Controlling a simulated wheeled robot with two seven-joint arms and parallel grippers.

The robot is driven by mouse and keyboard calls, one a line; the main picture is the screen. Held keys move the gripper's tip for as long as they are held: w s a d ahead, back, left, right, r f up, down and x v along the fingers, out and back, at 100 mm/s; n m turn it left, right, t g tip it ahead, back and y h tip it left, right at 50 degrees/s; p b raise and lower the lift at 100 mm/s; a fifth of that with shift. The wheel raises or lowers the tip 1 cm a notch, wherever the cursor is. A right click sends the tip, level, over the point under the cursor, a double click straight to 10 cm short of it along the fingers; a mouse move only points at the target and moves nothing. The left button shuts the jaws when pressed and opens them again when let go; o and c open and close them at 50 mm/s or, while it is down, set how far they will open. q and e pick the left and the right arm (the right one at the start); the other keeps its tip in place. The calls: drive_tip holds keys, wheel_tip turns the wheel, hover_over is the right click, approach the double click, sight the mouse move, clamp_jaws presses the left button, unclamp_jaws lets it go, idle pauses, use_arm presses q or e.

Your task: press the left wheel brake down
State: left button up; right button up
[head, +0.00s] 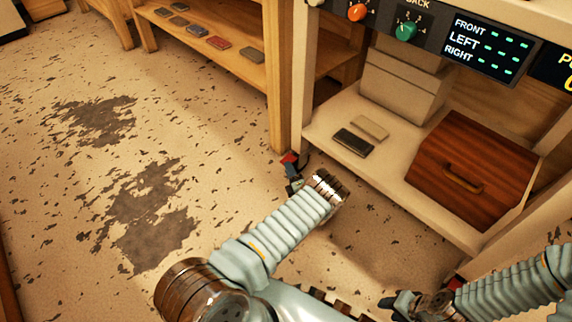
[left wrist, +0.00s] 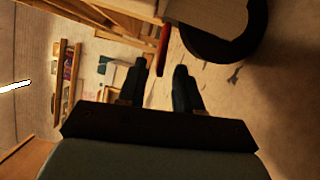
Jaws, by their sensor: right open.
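The left wheel brake is a small red lever (head: 289,159) low by the foot of the cart's left leg in the head view. In the left wrist view the red lever (left wrist: 162,48) stands just beyond the gap between my fingertips, beside a black wheel (left wrist: 240,45). My left gripper (head: 293,182) is right at the lever. In the left wrist view its two dark fingers (left wrist: 160,67) are apart with nothing between them. Whether a finger touches the lever I cannot tell. My right gripper (head: 392,303) is open, low at the bottom right.
The cart's lower shelf (head: 330,121) holds a wooden box (head: 470,165), pale boxes (head: 400,85) and two small flat blocks. Another red part (head: 456,283) shows by the right leg. A wooden shelf unit (head: 245,70) stands behind. The worn floor on the left is clear.

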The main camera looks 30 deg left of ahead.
use_arm(q)
drive_tip(key=shift+x, duration=2.2)
drive_tip(key=shift+b, duration=0.3)
clamp_jaws()
